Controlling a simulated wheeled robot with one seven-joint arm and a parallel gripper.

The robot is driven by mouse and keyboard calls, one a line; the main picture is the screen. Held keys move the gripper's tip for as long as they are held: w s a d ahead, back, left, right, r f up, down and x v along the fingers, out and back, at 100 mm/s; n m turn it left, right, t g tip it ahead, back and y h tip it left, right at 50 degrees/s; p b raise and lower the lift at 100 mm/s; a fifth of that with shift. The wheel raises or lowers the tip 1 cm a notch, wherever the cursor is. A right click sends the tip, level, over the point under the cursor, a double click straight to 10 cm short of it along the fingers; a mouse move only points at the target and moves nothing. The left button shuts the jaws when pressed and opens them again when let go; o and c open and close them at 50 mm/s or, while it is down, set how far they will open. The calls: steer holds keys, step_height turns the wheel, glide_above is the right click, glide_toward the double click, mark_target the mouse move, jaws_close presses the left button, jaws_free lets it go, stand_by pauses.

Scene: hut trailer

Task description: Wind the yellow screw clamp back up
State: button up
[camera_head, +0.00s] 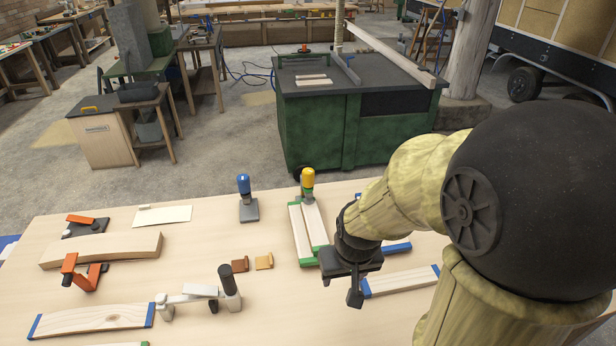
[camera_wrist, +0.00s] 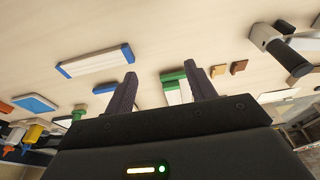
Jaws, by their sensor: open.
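The yellow screw clamp (camera_head: 308,180) stands upright at the table's far edge in the head view. Its yellow handle is on top, above the far end of two pale boards with green ends (camera_head: 303,235). My gripper (camera_head: 354,296) hangs to the right of and nearer than the clamp, apart from it. In the wrist view my gripper (camera_wrist: 160,92) shows two dark fingers spread apart with nothing between them. The green board ends (camera_wrist: 174,77) show beyond and between the fingers. I cannot make out this clamp in the wrist view; my gripper's body covers much of it.
A blue-handled clamp (camera_head: 244,195) stands left of the yellow one. A black-handled clamp (camera_head: 229,285) and small brown blocks (camera_head: 240,265) are nearer. A blue-ended board (camera_head: 400,281) lies right of my gripper. The tabletop between the blue clamp and the blocks is clear.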

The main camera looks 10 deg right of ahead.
steer(key=w+r+g+p, duration=0.1)
steer(key=w+r+p, duration=0.3)
steer(key=w, duration=0.8)
steer(key=w+r+p, duration=0.2)
steer(key=w+r, duration=0.3)
steer(key=w, duration=0.7)
step_height(320, 180, up, 4)
steer(key=m+g+p, duration=0.1)
steer(key=g+p, duration=0.1)
steer(key=p, duration=0.7)
glide_above(308, 170)
steer(key=shift+s+f, duration=0.1)
steer(key=shift+f, duration=0.1)
steer(key=shift+f, duration=0.1)
step_height(308, 170, down, 17)
steer(key=shift+f+b, duration=0.15)
steer(key=shift+b, duration=0.2)
steer(key=shift+c, duration=0.4)
